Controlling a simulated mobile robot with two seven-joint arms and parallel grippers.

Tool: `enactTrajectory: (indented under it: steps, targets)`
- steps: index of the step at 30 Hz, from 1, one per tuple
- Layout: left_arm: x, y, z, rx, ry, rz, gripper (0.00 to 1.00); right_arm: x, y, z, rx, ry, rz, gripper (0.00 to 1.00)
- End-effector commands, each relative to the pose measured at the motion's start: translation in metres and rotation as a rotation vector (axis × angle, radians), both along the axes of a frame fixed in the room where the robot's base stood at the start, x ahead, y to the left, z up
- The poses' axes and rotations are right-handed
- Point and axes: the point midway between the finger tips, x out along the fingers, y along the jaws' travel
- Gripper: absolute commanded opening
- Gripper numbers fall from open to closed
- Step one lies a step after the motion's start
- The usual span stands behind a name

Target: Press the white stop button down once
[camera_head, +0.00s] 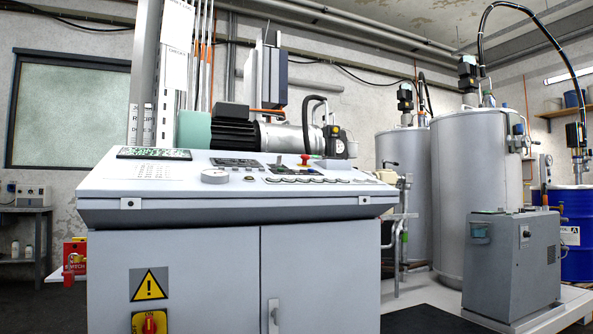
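The grey control console (235,210) stands in front of me, with a sloped panel on top. A row of small round, pale-rimmed buttons (300,179) lies toward the right of the panel's front. They are too small and seen too flat to tell which one is the white stop button. A red mushroom-shaped knob (305,158) stands up behind them. Neither of my grippers shows in the head view.
A grey cabinet (512,262) and large metal tanks (468,190) stand to the right, with a blue drum (577,225) at the far right edge. A shelf table (25,240) stands at the left. Dark floor mat (430,320) shows right of the console.

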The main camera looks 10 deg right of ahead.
Motion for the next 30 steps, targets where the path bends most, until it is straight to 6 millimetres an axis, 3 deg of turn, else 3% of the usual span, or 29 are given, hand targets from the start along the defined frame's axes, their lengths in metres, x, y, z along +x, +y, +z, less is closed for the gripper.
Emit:
enactTrajectory:
  steps: [8, 30]
  targets:
    - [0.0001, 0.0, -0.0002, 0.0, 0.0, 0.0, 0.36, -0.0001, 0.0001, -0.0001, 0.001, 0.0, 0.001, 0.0]
    - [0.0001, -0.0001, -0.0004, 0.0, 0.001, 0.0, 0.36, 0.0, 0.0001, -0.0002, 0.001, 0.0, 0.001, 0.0]
